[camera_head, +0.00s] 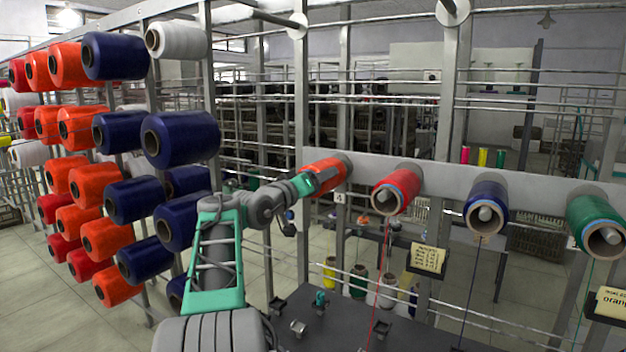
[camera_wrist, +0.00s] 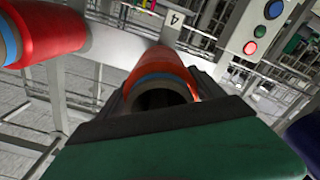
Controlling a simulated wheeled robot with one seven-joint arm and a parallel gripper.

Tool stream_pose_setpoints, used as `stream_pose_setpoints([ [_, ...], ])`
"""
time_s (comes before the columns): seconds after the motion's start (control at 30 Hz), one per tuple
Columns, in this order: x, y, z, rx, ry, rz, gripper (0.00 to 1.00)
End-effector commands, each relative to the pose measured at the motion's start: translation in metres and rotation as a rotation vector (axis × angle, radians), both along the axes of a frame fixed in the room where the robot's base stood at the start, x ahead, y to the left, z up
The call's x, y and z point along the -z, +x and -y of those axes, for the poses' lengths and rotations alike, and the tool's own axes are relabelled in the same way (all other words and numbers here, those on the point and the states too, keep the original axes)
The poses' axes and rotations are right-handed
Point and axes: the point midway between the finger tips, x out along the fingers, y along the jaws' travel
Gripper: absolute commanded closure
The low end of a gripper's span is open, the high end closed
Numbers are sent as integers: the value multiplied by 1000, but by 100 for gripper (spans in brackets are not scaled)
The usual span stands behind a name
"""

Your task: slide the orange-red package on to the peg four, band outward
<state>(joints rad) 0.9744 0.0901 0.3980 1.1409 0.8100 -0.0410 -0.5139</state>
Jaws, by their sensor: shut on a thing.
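The orange-red package (camera_head: 326,173) is at the left part of the grey rail, with my gripper (camera_head: 312,182) at its near end. In the wrist view the package (camera_wrist: 160,66) lies between my gripper's dark jaws, which are shut on it. Its blue band (camera_wrist: 160,78) is at the end facing my wrist, away from the rail. The hole in that end is dark, and I see no peg tip in it. Peg four is hidden by the package and gripper.
A red package (camera_head: 392,190), a navy package (camera_head: 487,205) and a green package (camera_head: 597,222) sit on pegs along the rail (camera_head: 450,180) to the right. A control box with buttons (camera_wrist: 255,30) is near the package. A creel of orange, navy and white packages (camera_head: 105,150) stands left.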

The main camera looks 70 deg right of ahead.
Motion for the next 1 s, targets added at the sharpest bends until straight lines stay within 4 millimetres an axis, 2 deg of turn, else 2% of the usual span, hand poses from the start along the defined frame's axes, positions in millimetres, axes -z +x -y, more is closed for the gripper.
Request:
stream_pose_setpoints([
  [0.2, -2, -3, 12, -1, -1, 1, 73],
  [1.0, 9, -3, 12, 0, -3, 1, 73],
])
